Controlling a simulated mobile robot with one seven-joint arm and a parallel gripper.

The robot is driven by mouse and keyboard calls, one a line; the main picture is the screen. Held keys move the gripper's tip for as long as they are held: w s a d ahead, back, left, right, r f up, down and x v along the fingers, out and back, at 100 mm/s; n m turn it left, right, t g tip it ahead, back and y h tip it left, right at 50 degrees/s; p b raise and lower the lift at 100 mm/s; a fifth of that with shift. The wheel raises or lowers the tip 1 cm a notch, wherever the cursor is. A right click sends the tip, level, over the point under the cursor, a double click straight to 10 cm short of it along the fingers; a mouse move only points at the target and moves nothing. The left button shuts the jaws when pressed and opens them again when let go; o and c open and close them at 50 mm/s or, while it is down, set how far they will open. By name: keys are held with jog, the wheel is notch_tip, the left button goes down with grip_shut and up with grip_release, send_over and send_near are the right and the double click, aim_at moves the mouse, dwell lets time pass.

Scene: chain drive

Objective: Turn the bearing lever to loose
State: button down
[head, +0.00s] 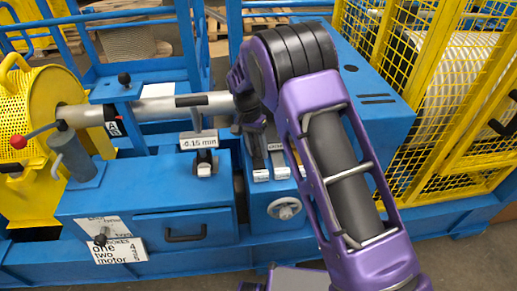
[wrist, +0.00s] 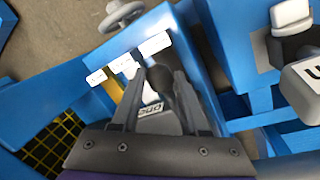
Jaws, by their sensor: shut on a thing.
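My gripper (head: 252,128) is low beside the end of the grey shaft, over the middle blue housing. In the wrist view my gripper (wrist: 160,82) has its two dark fingers closed on a black lever knob (wrist: 159,76), which I take to be the bearing lever. White tags (wrist: 155,44) sit on the housing just beyond the fingertips; their words are too small or turned to read. A label with dark print (wrist: 150,108) lies between the fingers. In the head view the arm and gripper hide most of the lever.
A grey handwheel (head: 285,208) is on the housing's front. To its left stand a gauge post with a "-0.15 mm" sign (head: 199,142) and a red-knobbed lever (head: 18,142). A yellow mesh guard (head: 385,45) stands close on the right. A blue drawer (head: 185,225) is at the front.

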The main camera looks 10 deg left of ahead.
jog(key=shift+a, duration=0.1)
jog(key=shift+c, duration=2.2)
grip_release()
jog(key=w+a+r+p, duration=0.1)
jog(key=a+r+p, duration=0.1)
jog(key=r, duration=1.5)
jog(key=shift+a, duration=0.6)
jog(key=shift+r+p, duration=0.1)
jog(key=shift+p, duration=0.2)
